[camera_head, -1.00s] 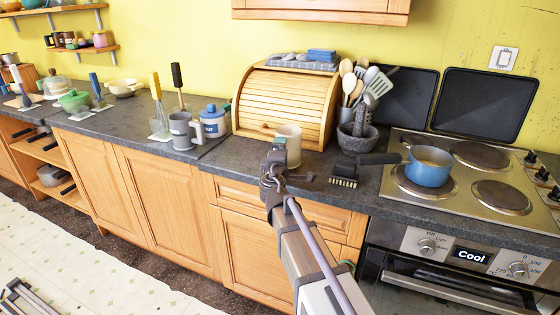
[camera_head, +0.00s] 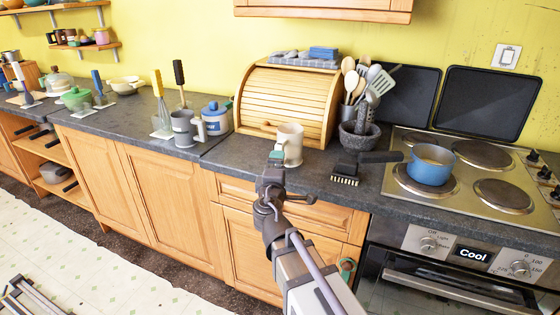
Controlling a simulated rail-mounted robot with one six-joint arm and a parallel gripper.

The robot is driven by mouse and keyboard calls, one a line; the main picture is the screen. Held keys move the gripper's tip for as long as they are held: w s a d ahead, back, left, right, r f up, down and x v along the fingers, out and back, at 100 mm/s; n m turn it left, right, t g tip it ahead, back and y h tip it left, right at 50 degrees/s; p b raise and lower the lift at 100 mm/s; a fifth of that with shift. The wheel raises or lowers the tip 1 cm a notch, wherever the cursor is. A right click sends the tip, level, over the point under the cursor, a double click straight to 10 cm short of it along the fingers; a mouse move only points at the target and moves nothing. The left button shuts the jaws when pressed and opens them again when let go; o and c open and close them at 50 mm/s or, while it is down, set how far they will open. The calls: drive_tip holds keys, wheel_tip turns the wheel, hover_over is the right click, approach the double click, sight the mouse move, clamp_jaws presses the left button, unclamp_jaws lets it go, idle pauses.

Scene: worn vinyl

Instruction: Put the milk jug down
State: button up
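The milk jug, a cream-coloured jug (camera_head: 292,143), is upright on the dark worktop (camera_head: 240,162) in front of the wooden bread bin. My gripper (camera_head: 276,158) is at the jug's lower left, on the near side, seen from behind and above. Its tip overlaps the jug's left edge in the picture. I cannot tell whether it touches the jug or whether its fingers are open or shut. The jug's handle is mostly hidden or too small to make out.
The bread bin (camera_head: 285,101) stands behind the jug. A grey mug (camera_head: 183,129) and a blue-and-white lidded pot (camera_head: 215,118) are to the left. A black brush (camera_head: 345,173), a stone mortar (camera_head: 359,136) and a blue saucepan (camera_head: 430,169) are to the right.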

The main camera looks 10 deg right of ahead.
drive_tip(key=shift+s+a, duration=0.25)
drive_tip(key=shift+s, duration=0.4)
drive_tip(key=s+d+f+m+g+y, duration=0.1)
drive_tip(key=s+d+f+m+g, duration=0.3)
drive_tip(key=s+f+m+g, duration=0.35)
drive_tip(key=s+d+f+m+g+y, duration=0.1)
drive_tip(key=s+d+f+m+g, duration=0.3)
drive_tip(key=s+f+m+g, duration=0.3)
drive_tip(key=s+a+f+g+y, duration=0.3)
drive_tip(key=s+a+y, duration=0.1)
drive_tip(key=s+a, duration=0.1)
wheel_tip(320, 180, up, 12)
drive_tip(key=p, duration=1.2)
drive_tip(key=shift+d+r, duration=0.15)
drive_tip(key=shift+r, duration=0.1)
